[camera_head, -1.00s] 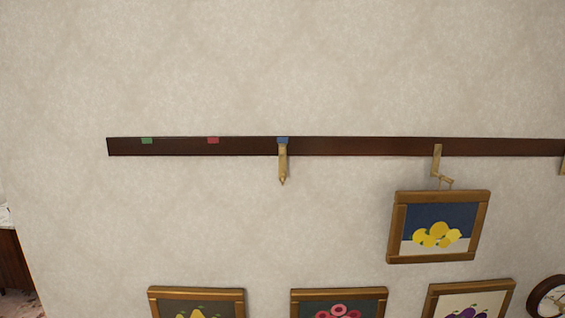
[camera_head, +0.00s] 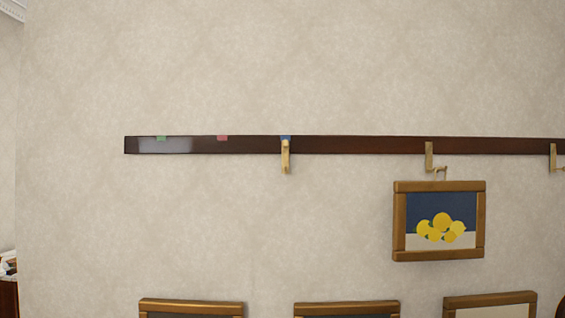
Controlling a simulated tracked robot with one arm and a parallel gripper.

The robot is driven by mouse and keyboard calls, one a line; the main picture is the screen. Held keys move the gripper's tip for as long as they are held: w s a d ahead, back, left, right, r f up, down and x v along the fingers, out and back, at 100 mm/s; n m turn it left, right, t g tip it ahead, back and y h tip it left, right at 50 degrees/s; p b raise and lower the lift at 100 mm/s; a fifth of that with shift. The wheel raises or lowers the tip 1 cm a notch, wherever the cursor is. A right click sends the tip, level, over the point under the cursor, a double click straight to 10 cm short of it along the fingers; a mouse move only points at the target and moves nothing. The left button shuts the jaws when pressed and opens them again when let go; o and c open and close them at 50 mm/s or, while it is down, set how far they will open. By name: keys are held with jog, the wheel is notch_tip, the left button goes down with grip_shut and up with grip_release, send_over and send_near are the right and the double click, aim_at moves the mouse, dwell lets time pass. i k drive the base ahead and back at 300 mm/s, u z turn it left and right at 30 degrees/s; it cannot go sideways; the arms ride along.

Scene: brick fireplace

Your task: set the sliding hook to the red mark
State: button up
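A dark wooden rail (camera_head: 360,145) runs along the wall. A brass sliding hook (camera_head: 286,158) hangs on it, directly under the blue mark (camera_head: 285,138). The red mark (camera_head: 222,138) is on the rail's top edge, to the left of this hook. A green mark (camera_head: 161,138) lies further left, near the rail's left end. The hook carries nothing. My gripper is not in view.
A second brass hook (camera_head: 429,157) to the right holds a framed lemon picture (camera_head: 397,225). Another hook (camera_head: 553,158) is at the right edge. Several frames (camera_head: 190,304) show along the bottom. The wall around the bare hook is clear.

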aim_at(285, 144)
jog(key=z, duration=0.1)
jog(key=k, duration=0.2)
jog(key=u, duration=0.1)
jog(key=i, duration=1.3)
jog(key=z, duration=0.55)
